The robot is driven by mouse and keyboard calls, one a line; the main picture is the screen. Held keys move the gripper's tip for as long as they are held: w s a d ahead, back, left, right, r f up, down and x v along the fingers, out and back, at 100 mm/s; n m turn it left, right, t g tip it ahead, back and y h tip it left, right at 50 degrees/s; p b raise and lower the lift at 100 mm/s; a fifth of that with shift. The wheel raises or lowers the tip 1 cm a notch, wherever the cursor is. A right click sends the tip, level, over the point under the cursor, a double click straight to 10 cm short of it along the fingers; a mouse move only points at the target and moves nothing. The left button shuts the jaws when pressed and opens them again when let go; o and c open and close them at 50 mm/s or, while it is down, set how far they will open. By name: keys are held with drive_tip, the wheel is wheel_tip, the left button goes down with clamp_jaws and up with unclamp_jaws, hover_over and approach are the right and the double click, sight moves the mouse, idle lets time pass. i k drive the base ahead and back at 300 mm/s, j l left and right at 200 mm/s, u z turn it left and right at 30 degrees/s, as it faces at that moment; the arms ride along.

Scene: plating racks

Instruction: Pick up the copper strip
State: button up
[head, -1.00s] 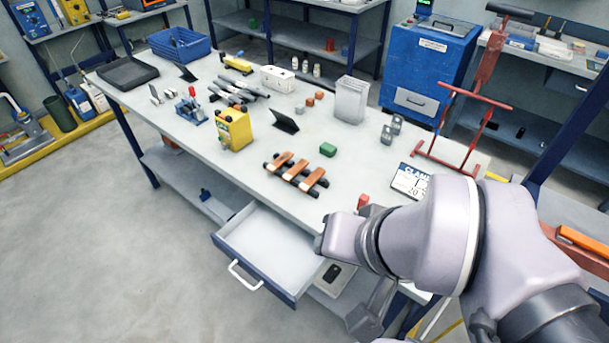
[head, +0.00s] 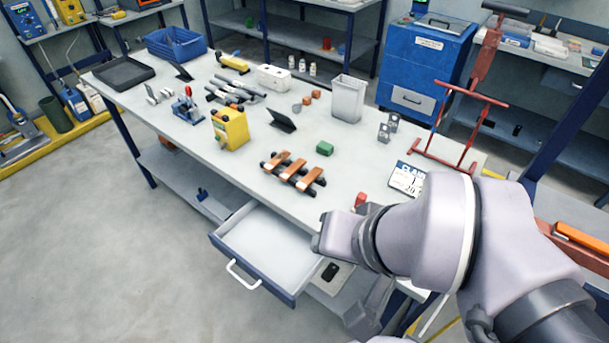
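Several copper-coloured pieces are on the table. Three flat copper strips lie side by side across black bars near the table's front edge: a left one (head: 277,160), a middle one (head: 293,169) and a right one (head: 309,179). Which of them the task means I cannot tell. My arm's thick pale links fill the lower right, to the right of the strips and apart from them. I cannot make out my gripper's fingers in this view.
An open drawer (head: 268,244) juts out below the table's front edge. A red stand (head: 445,150) rises at the right end.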

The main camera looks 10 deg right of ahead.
sight(279, 158)
drive_tip(key=i+j+z, duration=0.25)
drive_tip(key=j, duration=0.25)
drive_tip(key=i+j+z, duration=0.1)
drive_tip(key=j+z, duration=0.15)
drive_tip(key=j, duration=0.25)
drive_tip(key=i+j+z, duration=0.2)
drive_tip(key=j, duration=0.35)
drive_tip(key=j+z, duration=0.25)
drive_tip(key=j, duration=0.3)
drive_tip(key=i+j+z, duration=0.15)
drive_tip(key=j, duration=0.15)
drive_tip(key=j+z, duration=0.1)
drive_tip(key=j, duration=0.15)
